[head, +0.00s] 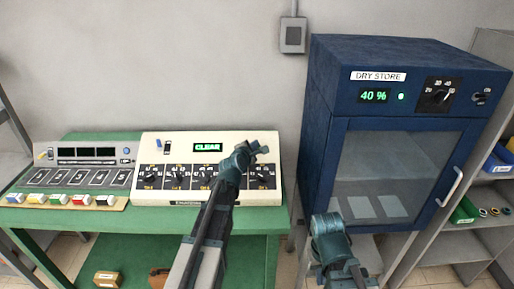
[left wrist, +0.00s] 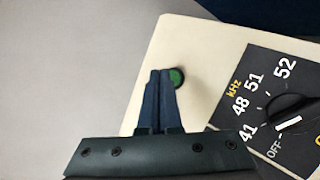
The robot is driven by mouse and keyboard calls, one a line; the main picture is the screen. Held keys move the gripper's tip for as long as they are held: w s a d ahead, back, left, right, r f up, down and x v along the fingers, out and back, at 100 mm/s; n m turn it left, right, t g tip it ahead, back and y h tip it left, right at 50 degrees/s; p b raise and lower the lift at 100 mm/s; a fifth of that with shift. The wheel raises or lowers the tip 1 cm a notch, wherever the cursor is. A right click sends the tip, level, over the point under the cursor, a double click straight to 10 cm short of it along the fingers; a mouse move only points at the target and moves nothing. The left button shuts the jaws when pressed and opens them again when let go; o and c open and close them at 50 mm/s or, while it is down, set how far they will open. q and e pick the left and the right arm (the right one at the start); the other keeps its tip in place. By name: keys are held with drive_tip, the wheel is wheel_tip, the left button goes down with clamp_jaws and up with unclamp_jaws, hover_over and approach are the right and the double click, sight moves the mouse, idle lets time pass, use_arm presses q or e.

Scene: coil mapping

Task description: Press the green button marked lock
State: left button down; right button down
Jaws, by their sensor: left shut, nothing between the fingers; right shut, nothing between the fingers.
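The green button (left wrist: 177,77) is a small round cap on the cream panel, near a black dial plate, in the left wrist view. My left gripper (left wrist: 160,72) is shut and empty, its tips right beside the button and overlapping its left edge; I cannot tell whether they touch it. In the head view my left gripper (head: 262,147) is at the upper right of the cream control box (head: 152,143), whose display reads CLEAR. The button is hidden there, and its lock marking is not readable. My right gripper (head: 325,222) is before the blue cabinet, its fingers hard to make out.
The blue DRY STORE cabinet (head: 410,128) stands right of the green bench (head: 240,245). A grey panel (head: 70,175) with several coloured buttons is left of the cream box. Grey shelves (head: 480,190) stand at far right. A grey wall box (head: 293,35) hangs above.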

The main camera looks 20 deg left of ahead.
use_arm(q)
drive_tip(key=shift+f, duration=0.1)
idle(0.3)
drive_tip(key=shift+w+f+b, duration=0.2)
drive_tip(key=shift+f+b, duration=0.1)
drive_tip(key=shift+b, duration=0.1)
idle(0.4)
drive_tip(key=shift+s+r+p, duration=0.2)
drive_tip(key=shift+r+p, duration=0.2)
idle(0.3)
wheel_tip(320, 180, up, 5)
drive_tip(key=s+p, duration=0.3)
drive_tip(key=p, duration=0.2)
drive_tip(key=shift+d, duration=0.4)
drive_tip(key=shift+r, duration=0.1)
